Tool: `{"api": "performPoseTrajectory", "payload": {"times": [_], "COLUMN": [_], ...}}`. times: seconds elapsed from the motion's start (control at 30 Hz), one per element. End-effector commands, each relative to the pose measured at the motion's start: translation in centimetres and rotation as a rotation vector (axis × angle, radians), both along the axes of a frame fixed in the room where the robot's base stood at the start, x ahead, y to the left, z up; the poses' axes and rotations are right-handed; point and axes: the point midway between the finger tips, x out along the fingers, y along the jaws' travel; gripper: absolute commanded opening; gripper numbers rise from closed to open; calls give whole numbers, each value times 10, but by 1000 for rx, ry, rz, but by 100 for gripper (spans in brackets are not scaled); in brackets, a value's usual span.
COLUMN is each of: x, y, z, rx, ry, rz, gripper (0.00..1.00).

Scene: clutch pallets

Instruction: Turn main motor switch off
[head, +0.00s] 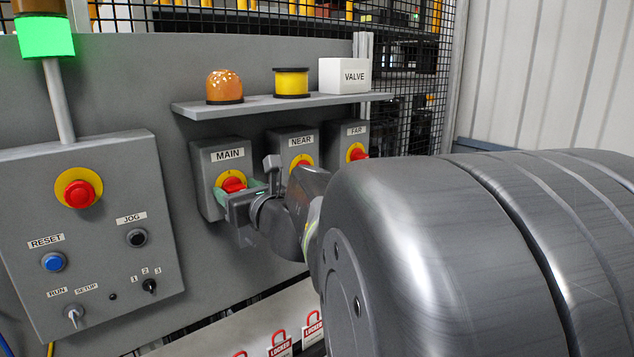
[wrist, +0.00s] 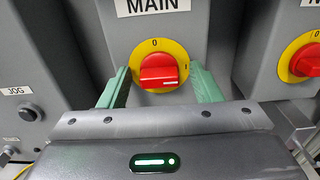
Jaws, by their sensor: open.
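The main motor switch is a red rotary knob (wrist: 158,71) on a yellow disc, on a grey box (wrist: 205,30) labelled MAIN. A 0 is printed at the top of the disc. The knob's handle lies across, with a white mark toward its right side. In the head view the same red knob (head: 233,184) is partly covered by my gripper (head: 247,192). My gripper's green fingers are open, one on each side of the knob in the wrist view, with visible gaps. I cannot tell how deep they reach.
Similar NEAR (head: 301,162) and FAR (head: 357,152) switches sit to the right. A control panel (head: 90,240) with a red button stands at left. Padlock-marked labels lie below.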

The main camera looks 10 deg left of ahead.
Motion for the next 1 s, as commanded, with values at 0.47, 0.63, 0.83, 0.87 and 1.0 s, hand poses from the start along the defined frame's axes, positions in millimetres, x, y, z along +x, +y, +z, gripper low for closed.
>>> {"api": "performPoseTrajectory", "payload": {"times": [0.47,0.63,0.83,0.87,1.0], "x": [0,0,0,0,-1], "y": [0,0,0,1,1], "z": [0,0,-1,-1,-2], "rx": [0,-1,-24,-31,-78], "ry": [0,-2,-30,-38,-94], "rz": [0,0,1,1,2], "gripper": [13,14,14,14,14]}}
